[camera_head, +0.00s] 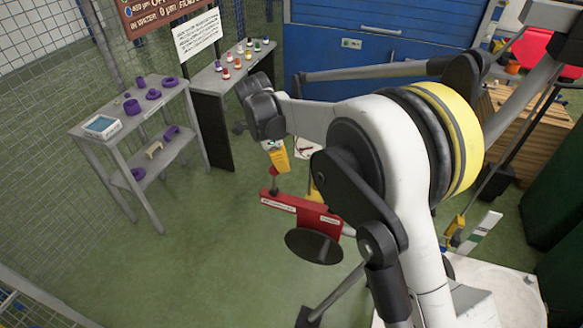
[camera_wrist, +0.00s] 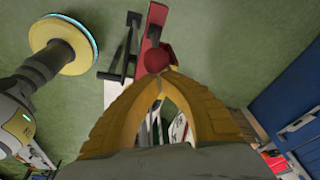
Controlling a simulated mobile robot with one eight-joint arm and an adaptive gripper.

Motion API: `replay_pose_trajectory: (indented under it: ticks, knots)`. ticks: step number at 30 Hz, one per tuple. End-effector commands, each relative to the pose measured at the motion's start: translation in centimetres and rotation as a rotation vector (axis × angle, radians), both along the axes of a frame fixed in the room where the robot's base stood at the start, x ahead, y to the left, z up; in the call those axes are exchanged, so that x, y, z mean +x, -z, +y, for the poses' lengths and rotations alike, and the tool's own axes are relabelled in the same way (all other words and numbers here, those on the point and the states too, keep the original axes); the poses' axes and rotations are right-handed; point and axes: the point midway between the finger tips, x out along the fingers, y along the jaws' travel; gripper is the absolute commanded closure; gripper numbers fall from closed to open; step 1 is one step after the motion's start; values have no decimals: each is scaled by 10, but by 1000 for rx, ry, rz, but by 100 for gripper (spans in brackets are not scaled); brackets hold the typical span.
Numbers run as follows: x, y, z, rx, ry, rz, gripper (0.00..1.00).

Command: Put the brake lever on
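The brake lever ends in a round red knob (camera_head: 273,171) on a dark stem. It rises near the left end of a red panel (camera_head: 303,214) with white labels at its left and right ends; I cannot read them. My gripper (camera_head: 279,160) has yellow fingers and points down just above the knob. In the wrist view the knob (camera_wrist: 157,60) lies right at the tips of my gripper (camera_wrist: 163,74). The fingertips are together, with a gap between the fingers farther back. I see nothing held between them. Whether the tips touch the knob is unclear.
A dark round disc (camera_head: 313,245) is below the panel. A grey shelf (camera_head: 150,119) with purple parts stands left, by a narrow table (camera_head: 204,75) of small coloured pieces. A blue cabinet (camera_head: 390,45) is behind. Green floor (camera_head: 200,262) is clear at front left.

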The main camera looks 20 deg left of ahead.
Motion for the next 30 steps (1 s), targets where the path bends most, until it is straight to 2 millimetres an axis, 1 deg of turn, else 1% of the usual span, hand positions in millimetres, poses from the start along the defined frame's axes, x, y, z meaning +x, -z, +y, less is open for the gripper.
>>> replay_pose_trajectory:
  ticks: [1, 9, 15, 21, 30]
  knots:
    - [0, -2, 6, 1, -2, 1, 100]
    - [2, -4, 35, 1, -2, 1, 100]
    - [4, -2, 51, 1, -1, 1, 100]
    - [5, 0, 62, 1, 0, 0, 100]
    - [5, 2, 68, 1, -1, 1, 100]
